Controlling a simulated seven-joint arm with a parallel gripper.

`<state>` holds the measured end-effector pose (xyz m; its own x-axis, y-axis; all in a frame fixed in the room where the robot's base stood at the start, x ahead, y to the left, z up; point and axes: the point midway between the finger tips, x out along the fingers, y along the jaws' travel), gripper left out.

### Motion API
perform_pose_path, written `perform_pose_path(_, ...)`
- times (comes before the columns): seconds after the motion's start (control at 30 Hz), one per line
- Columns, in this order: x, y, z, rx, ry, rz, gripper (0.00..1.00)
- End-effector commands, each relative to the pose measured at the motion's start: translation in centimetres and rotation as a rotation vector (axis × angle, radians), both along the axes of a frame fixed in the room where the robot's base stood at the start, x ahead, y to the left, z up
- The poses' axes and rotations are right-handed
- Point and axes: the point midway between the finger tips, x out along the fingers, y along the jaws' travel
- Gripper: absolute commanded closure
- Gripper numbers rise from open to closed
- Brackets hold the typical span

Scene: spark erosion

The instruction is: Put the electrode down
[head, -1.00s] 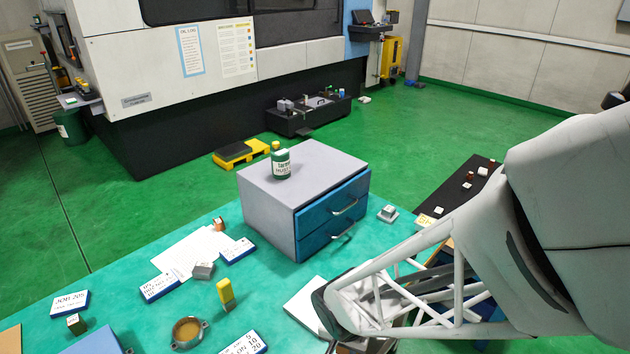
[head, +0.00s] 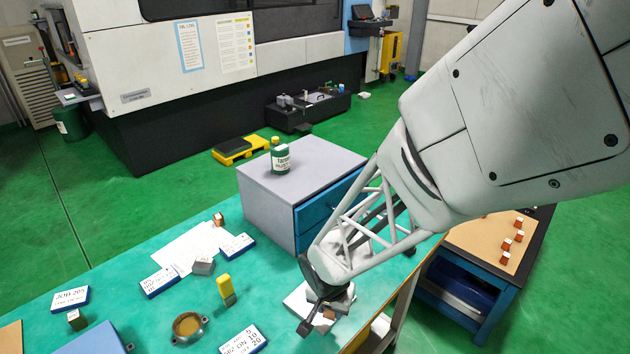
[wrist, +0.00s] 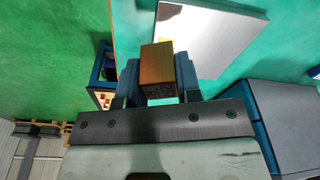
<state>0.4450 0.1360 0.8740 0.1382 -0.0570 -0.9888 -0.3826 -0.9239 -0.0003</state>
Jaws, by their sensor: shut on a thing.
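My gripper (head: 322,318) is low over the front right part of the green table in the head view. In the wrist view my gripper (wrist: 157,75) is shut on a copper-coloured block, the electrode (wrist: 158,62), with one dark finger on each side. Only a small part of the electrode shows in the head view (head: 328,314). A flat grey plate (wrist: 214,38) lies beside the electrode in the wrist view; its edge also shows under my gripper in the head view (head: 295,303). Whether the electrode touches anything below cannot be told.
Label blocks, a yellow-topped block (head: 226,288) and a round brass part (head: 187,327) lie to the left. A cart (head: 480,240) with several copper blocks stands right.

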Motion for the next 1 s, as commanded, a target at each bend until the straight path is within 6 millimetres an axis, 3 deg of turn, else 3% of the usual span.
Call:
perform_pose_path(0.5,6.3,1.9,-0.7,-0.001,0.001,0.000,1.00)
perform_pose_path(0.7,7.5,2.3,-0.7,0.000,-0.001,0.000,1.00)
perform_pose_path(1.0,7.5,2.3,-0.7,0.000,0.000,0.000,1.00)
